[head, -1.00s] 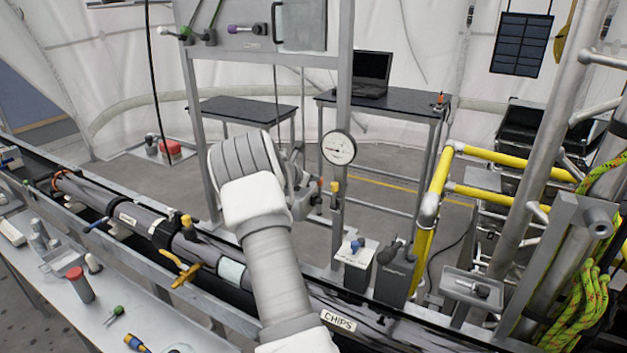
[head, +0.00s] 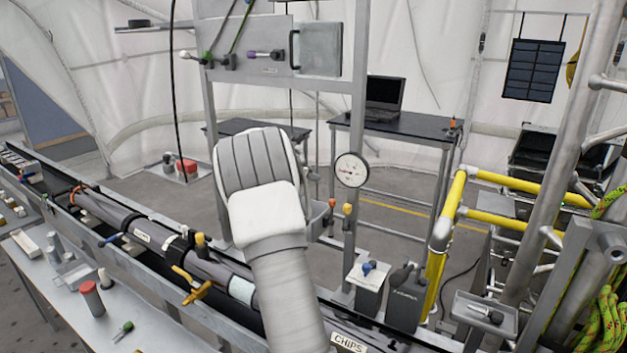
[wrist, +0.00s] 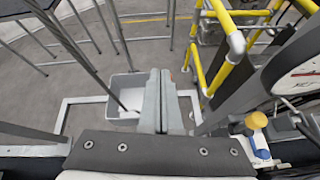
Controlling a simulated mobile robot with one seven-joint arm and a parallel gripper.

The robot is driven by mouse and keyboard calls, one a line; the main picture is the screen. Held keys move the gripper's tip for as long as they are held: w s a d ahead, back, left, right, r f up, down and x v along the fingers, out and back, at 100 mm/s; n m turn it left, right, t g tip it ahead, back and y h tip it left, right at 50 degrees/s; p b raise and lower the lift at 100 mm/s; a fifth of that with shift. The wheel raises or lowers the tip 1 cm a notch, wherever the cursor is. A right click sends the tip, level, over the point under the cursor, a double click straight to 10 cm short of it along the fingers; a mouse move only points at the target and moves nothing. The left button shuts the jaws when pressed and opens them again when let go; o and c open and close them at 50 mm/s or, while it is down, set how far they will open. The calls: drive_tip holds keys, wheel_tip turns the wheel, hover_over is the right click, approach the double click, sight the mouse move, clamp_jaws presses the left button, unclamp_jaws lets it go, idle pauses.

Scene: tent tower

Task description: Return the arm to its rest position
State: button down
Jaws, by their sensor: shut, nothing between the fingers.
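My gripper (wrist: 160,85) shows in the wrist view with its two grey fingers pressed together and nothing between them. It points down over the floor, with a grey bin (wrist: 122,95) below and just left of the fingers. In the head view my arm reaches up from the bottom middle in its pale cover, and the gripper's fingers are hidden behind the arm's end.
A metal frame post with a pressure gauge (head: 352,170) stands right of my arm; the gauge is close in the wrist view. Yellow railing (head: 452,215) stands further right. A long grey pipe (head: 140,235) and a workbench (head: 75,320) with tools lie left.

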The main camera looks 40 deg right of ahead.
idle(0.3)
drive_tip(key=s+a+r+m+t+y+b, duration=0.15)
drive_tip(key=s+a+m, duration=0.25)
drive_tip(key=a, duration=0.4)
drive_tip(key=s+a+r+m+y+p, duration=0.1)
drive_tip(key=s+a+r+m+y, duration=0.2)
drive_tip(key=a, duration=0.6)
drive_tip(key=s+a+r+m+y+b, duration=0.1)
drive_tip(key=s+a+r+m, duration=0.25)
drive_tip(key=s+a, duration=0.35)
drive_tip(key=s+a+f+m+y, duration=0.3)
drive_tip(key=s+a+m, duration=0.1)
drive_tip(key=s+a, duration=0.5)
drive_tip(key=s+a+f+m+t+y+b, duration=0.1)
drive_tip(key=s+a+f+m+y, duration=0.2)
drive_tip(key=s+a, duration=0.6)
drive_tip(key=a+m, duration=0.1)
drive_tip(key=a, duration=0.4)
drive_tip(key=shift+s+f+m, duration=0.15)
drive_tip(key=shift+f+m, duration=0.2)
drive_tip(key=shift+f, duration=0.05)
